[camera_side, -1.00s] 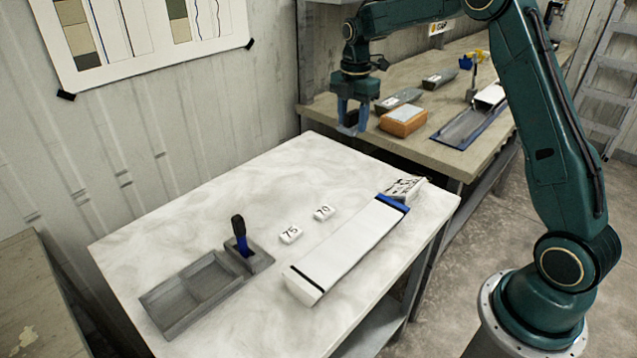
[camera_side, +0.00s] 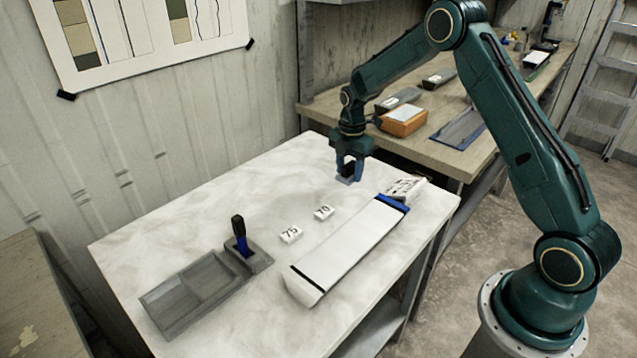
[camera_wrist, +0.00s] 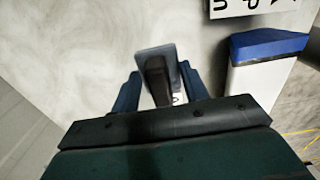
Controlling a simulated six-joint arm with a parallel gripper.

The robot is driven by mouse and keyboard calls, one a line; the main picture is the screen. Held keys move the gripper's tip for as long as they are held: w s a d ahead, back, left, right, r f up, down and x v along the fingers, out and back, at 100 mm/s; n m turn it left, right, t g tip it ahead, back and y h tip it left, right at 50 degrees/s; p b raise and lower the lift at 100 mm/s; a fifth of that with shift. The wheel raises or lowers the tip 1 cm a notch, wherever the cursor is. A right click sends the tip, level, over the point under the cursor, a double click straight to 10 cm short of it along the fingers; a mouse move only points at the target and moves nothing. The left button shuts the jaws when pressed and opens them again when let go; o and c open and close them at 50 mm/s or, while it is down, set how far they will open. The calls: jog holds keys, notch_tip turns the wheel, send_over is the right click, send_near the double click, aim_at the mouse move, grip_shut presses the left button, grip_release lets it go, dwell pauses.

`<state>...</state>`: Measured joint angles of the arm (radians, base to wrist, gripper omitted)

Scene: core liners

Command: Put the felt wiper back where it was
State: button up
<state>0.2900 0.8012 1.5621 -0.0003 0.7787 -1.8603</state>
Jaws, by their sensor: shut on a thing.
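My gripper (camera_side: 348,172) is shut on the felt wiper (camera_side: 345,180), a dark block with a flat grey pad below. It hangs above the far part of the white table, left of the liner's blue-capped end. In the wrist view the wiper (camera_wrist: 157,70) sits between the two blue fingers (camera_wrist: 160,88). A grey tray (camera_side: 205,290) on the near left of the table has empty shallow compartments. Its smaller end section holds an upright tool with a black handle and blue lower part (camera_side: 241,240). I cannot tell where the wiper was before.
A long white core liner (camera_side: 345,250) with a blue end cap (camera_side: 392,203) lies along the table's right side. Small cards marked 75 (camera_side: 291,234) and 70 (camera_side: 324,212) lie beside it. A marked block (camera_side: 405,188) stands behind its cap. The table's left middle is clear.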

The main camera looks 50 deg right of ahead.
aim_at(347, 195)
jog(key=shift+f, duration=0.45)
jog(key=shift+f, duration=2.15)
jog(key=o, duration=1)
jog(key=shift+f, duration=0.1)
jog(key=shift+c, duration=0.2)
notch_tip(347, 195, up, 12)
jog(key=shift+r, duration=0.15)
